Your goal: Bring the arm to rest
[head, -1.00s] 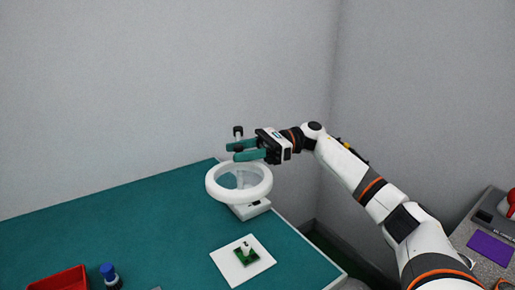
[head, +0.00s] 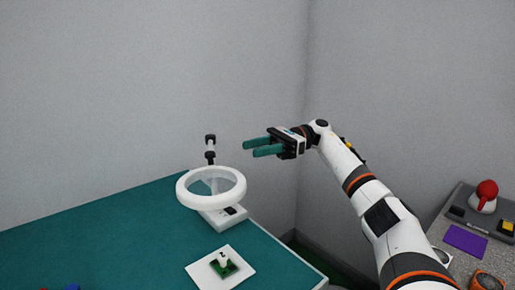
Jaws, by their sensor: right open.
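My right arm comes in from the lower right of the head view. Its gripper (head: 256,147) is open and empty, with two teal fingers pointing left. It is in the air, up and to the right of the ring magnifier lamp (head: 181,190), and looks apart from it. My left gripper is not in view.
The teal table (head: 95,240) holds the lamp and a white square plate (head: 235,275) bearing a small green board (head: 224,267) with a pale part. Its left part is mostly clear. A grey bench at right carries a purple mat (head: 465,240) and a red-domed device (head: 486,190).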

